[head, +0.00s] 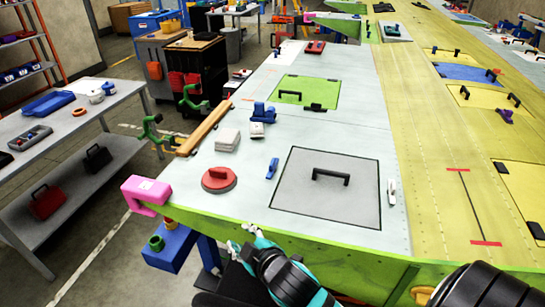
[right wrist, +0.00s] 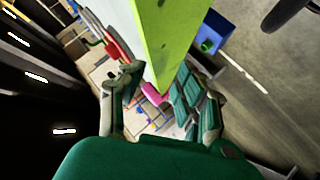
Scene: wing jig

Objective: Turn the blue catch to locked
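The blue catch (head: 272,168) is a small blue piece on the pale wing skin, just left of the grey square panel (head: 310,200) with a black handle. A similar white catch (head: 391,191) sits at the panel's right side. My right gripper (head: 245,240) is at the wing's green front edge, below and left of the panel, well apart from the blue catch. In the right wrist view its fingers (right wrist: 168,98) are spread, with nothing visible held between them. The blue catch cannot be made out in the right wrist view. My left gripper is not in view.
A red disc with a handle (head: 219,180), a pink corner piece (head: 145,193), white blocks (head: 227,139) and a blue clamp-like part (head: 263,112) are on the wing's left side. The green front edge (head: 335,258) lies close to my right gripper. The skin around the blue catch is clear.

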